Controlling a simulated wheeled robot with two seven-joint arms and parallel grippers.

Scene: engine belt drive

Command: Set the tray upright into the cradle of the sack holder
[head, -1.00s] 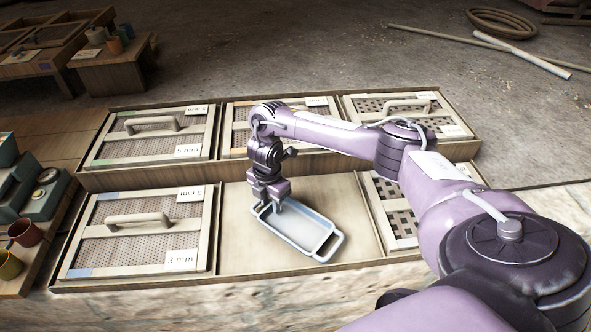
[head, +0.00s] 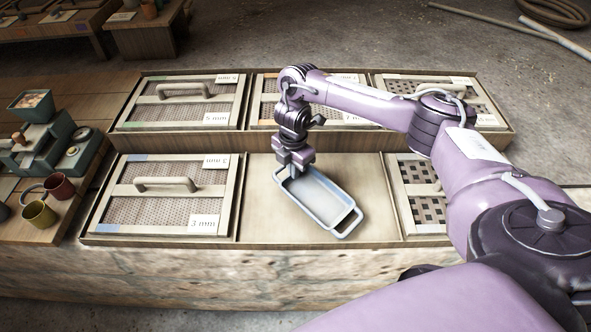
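The tray (head: 322,199) is a pale blue-grey shallow pan with a loop handle at each end. It lies slantwise in the open-topped bay at the front middle of the wooden case, open side up. My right gripper (head: 296,170) points down at the tray's far left end. Its fingers look closed together on the handle or rim there; the exact contact is small and partly hidden. My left gripper is out of view. I cannot make out a sack holder or its cradle.
Framed mesh sieves with handles fill the bays around the tray, such as the 3 mm one (head: 166,194). A green grinder-like device (head: 40,135), a red mug (head: 59,187) and a yellow mug (head: 38,214) stand at left. My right arm spans the right side.

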